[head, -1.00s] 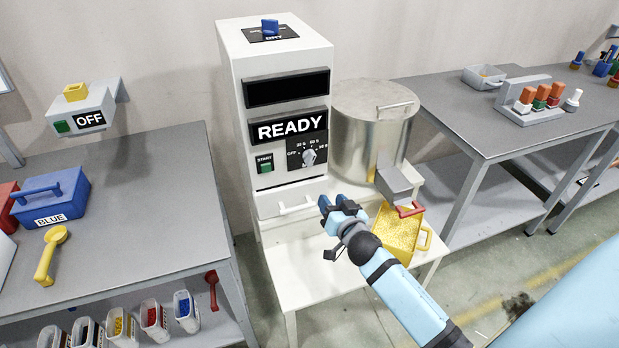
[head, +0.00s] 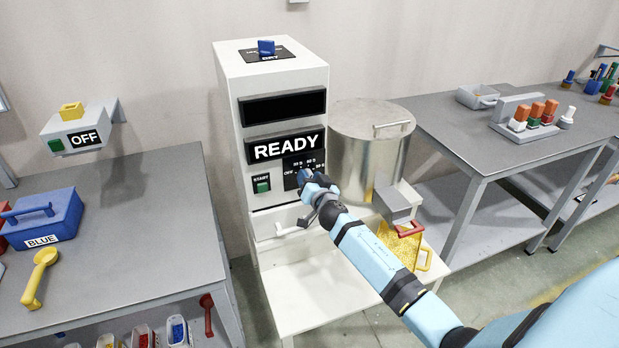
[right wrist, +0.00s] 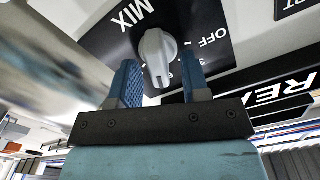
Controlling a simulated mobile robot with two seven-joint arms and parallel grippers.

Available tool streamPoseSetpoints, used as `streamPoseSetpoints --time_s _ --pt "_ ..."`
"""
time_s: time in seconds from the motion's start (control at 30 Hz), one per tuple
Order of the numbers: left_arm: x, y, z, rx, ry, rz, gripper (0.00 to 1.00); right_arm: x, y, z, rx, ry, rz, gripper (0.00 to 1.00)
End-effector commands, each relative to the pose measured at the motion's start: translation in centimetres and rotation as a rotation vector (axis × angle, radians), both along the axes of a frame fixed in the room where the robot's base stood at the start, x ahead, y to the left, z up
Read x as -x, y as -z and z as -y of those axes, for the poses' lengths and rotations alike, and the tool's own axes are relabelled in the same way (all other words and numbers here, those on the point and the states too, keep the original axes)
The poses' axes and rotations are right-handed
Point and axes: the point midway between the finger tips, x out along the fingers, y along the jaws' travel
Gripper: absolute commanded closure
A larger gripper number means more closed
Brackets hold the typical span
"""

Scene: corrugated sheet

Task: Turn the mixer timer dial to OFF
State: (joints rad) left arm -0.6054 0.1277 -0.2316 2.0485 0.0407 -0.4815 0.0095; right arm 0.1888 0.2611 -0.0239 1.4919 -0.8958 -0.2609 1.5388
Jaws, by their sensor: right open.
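The white mixer cabinet (head: 232,130) shows READY on its lower display (head: 287,150). The timer dial is a grey knob (right wrist: 158,52) on a black plate marked MIX and OFF in the right wrist view. In the head view my right gripper (head: 316,181) covers most of the dial, with part of its plate (head: 300,162) still showing. In the wrist view my right gripper (right wrist: 160,85) is open, with one blue finger on each side of the knob's pointer and visible gaps. The dial's pointer is not at the OFF label. My left gripper is not in view.
A green START button (head: 262,186) sits left of the dial. A drawer handle (head: 292,228) is below. Tables flank both sides.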

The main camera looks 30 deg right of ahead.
Motion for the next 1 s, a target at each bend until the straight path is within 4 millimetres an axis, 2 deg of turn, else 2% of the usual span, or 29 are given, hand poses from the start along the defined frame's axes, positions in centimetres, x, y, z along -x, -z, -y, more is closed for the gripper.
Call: streamPoseSetpoints --time_s 0.37,0.57,1.0 --pt "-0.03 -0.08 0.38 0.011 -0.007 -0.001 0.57 -0.64 -0.01 0.18 0.001 0.0 0.0 0.57" --pt "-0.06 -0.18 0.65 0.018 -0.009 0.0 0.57 -0.62 0.0 0.17 0.001 0.0 0.0 1.0" --pt "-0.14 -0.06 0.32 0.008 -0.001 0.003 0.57 -0.62 0.02 0.1 0.066 0.0 -0.016 1.0"
